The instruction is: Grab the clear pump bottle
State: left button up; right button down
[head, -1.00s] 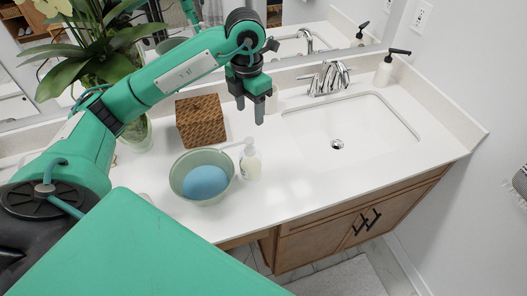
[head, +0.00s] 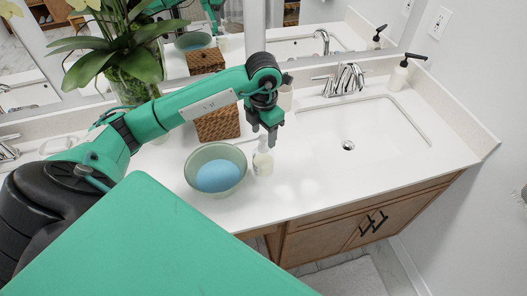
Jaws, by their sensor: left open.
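A small clear, whitish pump bottle (head: 263,163) stands upright on the white counter, just right of a glass bowl (head: 232,188). My left gripper (head: 264,138) points down over the bottle's top, fingers apart. The gripper partly hides the pump head. I cannot tell whether the fingers touch it. My right gripper is out of view.
A blue oval item (head: 217,177) lies in the bowl. A woven box (head: 218,126) and a potted plant (head: 130,82) stand behind. A pale bottle (head: 286,99) stands behind my arm. The sink (head: 360,125) and a white black-pump bottle (head: 398,76) are right.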

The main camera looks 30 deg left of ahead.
aim_at(263, 137)
pick_arm(q)
jog(key=f, duration=0.1)
jog(key=f+p, duration=0.1)
jog(key=f, duration=0.1)
jog(key=shift+s+d+p, duration=0.1)
jog(key=shift+s+p, duration=0.15)
jog(key=shift+p, duration=0.15)
jog(key=shift+f, duration=0.7)
jog(key=shift+c, duration=0.6)
grip_shut()
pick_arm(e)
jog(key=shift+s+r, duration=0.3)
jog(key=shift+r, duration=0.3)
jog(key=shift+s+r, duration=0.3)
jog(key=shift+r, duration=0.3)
